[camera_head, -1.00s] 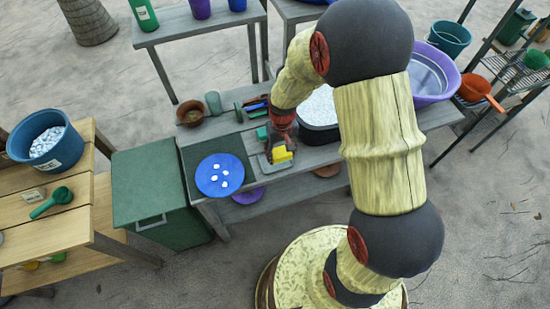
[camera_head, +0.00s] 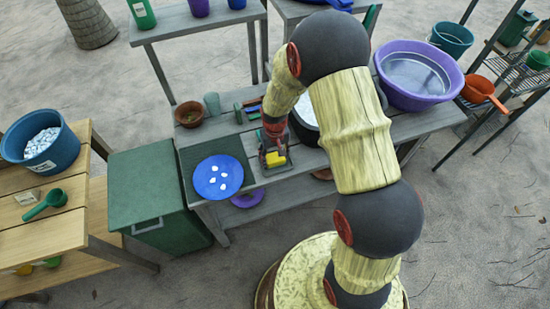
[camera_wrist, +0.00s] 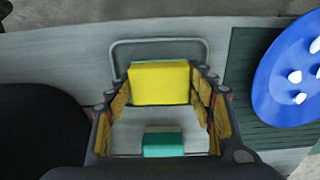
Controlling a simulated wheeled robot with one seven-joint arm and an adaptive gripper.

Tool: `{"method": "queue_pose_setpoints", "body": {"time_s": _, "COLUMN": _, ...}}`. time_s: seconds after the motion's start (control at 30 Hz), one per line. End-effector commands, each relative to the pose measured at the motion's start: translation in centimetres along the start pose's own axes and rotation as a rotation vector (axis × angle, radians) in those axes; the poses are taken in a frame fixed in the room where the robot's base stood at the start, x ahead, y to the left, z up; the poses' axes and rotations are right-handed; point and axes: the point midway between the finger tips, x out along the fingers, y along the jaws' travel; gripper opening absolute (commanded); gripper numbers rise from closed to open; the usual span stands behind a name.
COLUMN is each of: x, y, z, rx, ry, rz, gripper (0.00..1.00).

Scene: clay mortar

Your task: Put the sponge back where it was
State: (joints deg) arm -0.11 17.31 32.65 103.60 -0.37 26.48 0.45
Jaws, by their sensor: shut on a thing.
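The yellow sponge (camera_wrist: 160,83) is between the fingers of my gripper (camera_wrist: 165,95), which is shut on it. In the head view the sponge (camera_head: 277,159) shows just below my gripper (camera_head: 272,148), over the grey bench (camera_head: 310,162). A loop-shaped grey handle (camera_wrist: 158,43) shows behind the sponge in the wrist view. A small teal block (camera_wrist: 163,143) lies on a pale surface between the fingers, nearer the camera. I cannot tell whether the sponge touches the surface below; its underside is hidden.
A blue plate (camera_head: 211,188) with white pieces lies on a dark green mat (camera_head: 188,160) to the left. A purple basin (camera_head: 390,98) stands at the right. A dark tub (camera_head: 302,132) is close beside my gripper. A brown bowl (camera_head: 189,114) stands at the back.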

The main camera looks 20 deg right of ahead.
Motion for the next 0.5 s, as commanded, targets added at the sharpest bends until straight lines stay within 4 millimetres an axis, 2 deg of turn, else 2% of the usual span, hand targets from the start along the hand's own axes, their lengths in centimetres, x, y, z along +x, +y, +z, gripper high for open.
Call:
{"method": "queue_pose_setpoints", "body": {"time_s": 0.1, "x": 0.36, "y": 0.0, "z": 0.03, "rx": 0.0, "ry": -0.001, "rz": 0.0, "gripper": 0.3}}
{"method": "queue_pose_setpoints", "body": {"time_s": 0.13, "x": 0.38, "y": 0.0, "z": 0.03, "rx": 0.0, "ry": -0.001, "rz": 0.0, "gripper": 0.54}}
{"method": "queue_pose_setpoints", "body": {"time_s": 0.43, "x": 0.31, "y": 0.0, "z": 0.03, "rx": 0.0, "ry": -0.001, "rz": 0.0, "gripper": 0.71}}
{"method": "queue_pose_setpoints", "body": {"time_s": 0.5, "x": 0.31, "y": 0.0, "z": 0.03, "rx": 0.0, "ry": -0.001, "rz": 0.0, "gripper": 0.72}}
